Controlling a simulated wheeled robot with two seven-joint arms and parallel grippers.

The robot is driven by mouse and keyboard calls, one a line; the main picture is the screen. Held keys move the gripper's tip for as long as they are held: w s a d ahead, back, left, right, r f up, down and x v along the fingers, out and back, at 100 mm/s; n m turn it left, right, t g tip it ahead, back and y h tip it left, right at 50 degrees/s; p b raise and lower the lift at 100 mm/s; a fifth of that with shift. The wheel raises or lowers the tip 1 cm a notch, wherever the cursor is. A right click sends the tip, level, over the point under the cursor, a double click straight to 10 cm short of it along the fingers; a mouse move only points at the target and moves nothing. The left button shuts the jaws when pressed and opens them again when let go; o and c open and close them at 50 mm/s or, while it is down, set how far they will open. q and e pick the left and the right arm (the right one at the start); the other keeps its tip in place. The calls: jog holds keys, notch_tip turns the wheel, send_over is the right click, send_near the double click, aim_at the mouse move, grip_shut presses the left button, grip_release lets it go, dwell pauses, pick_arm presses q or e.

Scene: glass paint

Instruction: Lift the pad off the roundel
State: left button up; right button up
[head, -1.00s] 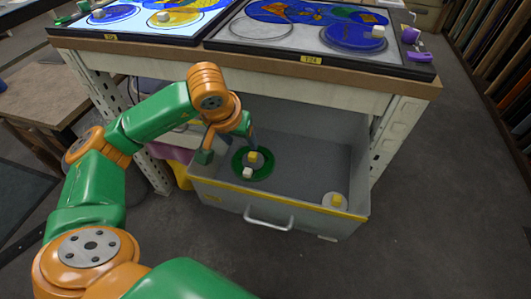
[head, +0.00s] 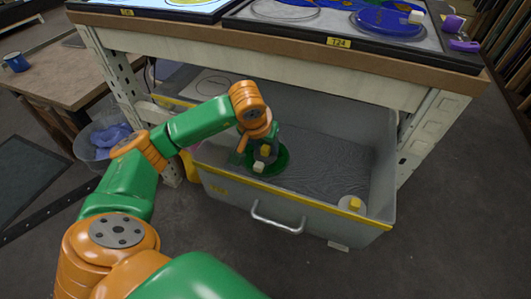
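A green glass roundel (head: 281,160) lies flat in the open grey drawer, towards its left side. A grey round pad with a yellow knob (head: 266,150) sits on it, partly hidden by my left gripper. A small white block (head: 259,167) is on the roundel's front part. My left gripper (head: 256,148) points down at the pad, close to the yellow knob. Its fingers look apart, one left of the knob and one behind it; contact with the knob cannot be told. My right gripper is not in view.
Another pale disc with a yellow knob (head: 353,204) lies in the drawer's front right corner. The drawer (head: 330,215) has raised walls and a front handle (head: 277,221). A light table (head: 330,55) overhangs the drawer's back. The drawer's middle is clear.

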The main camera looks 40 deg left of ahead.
pick_arm(q)
grip_shut()
